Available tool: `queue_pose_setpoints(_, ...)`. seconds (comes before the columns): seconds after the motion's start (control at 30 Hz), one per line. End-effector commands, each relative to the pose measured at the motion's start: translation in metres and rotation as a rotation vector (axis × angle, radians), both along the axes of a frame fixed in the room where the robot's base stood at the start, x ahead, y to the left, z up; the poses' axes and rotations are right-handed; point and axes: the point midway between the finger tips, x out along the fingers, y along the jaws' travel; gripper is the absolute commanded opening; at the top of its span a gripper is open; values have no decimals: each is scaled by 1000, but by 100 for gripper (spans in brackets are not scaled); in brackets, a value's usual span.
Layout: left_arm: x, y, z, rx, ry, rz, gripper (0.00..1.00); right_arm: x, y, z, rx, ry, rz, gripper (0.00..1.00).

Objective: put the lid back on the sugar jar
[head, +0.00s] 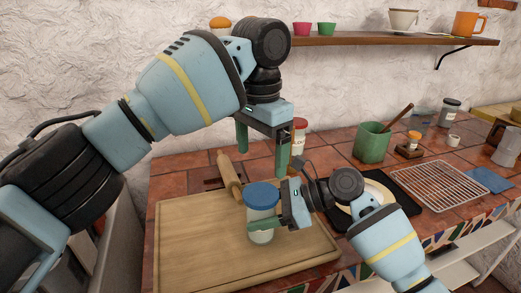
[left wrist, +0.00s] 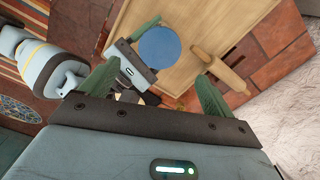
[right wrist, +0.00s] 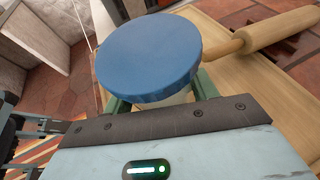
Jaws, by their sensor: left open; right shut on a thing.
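A clear jar (head: 261,232) with pale contents stands upright over the wooden board, with a round blue lid (head: 262,194) on its top. I cannot tell whether the lid is fastened. My right gripper (head: 264,219) is shut around the jar's body below the lid. In the right wrist view the blue lid (right wrist: 148,55) hides most of the jar. My left gripper (head: 262,148) is open and empty, pointing down above and behind the jar. In the left wrist view the lid (left wrist: 159,48) shows beyond the open fingers, apart from them.
A rolling pin (head: 229,175) lies left of the jar. A red-lidded jar (head: 299,137) stands behind my left gripper. A green pot (head: 372,142), a wire rack (head: 437,185) and a grey-lidded jar (head: 450,112) are to the right. The board's (head: 190,250) front left is clear.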

Motion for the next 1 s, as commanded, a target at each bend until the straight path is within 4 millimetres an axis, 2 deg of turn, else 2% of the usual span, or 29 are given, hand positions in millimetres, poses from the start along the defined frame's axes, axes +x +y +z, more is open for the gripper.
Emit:
queue_pose_setpoints(0.37,0,0,-3,1,1,1,88,0,0,1,0,-1,-1,0)
queue_pose_setpoints(0.47,0,0,-11,1,0,1,88,0,0,1,1,-1,-1,0)
queue_pose_setpoints(0.8,0,1,-59,2,1,3,88,0,0,1,1,-1,-1,0)
queue_pose_setpoints(1.0,0,1,-76,-1,1,4,88,0,0,1,1,-1,-1,0)
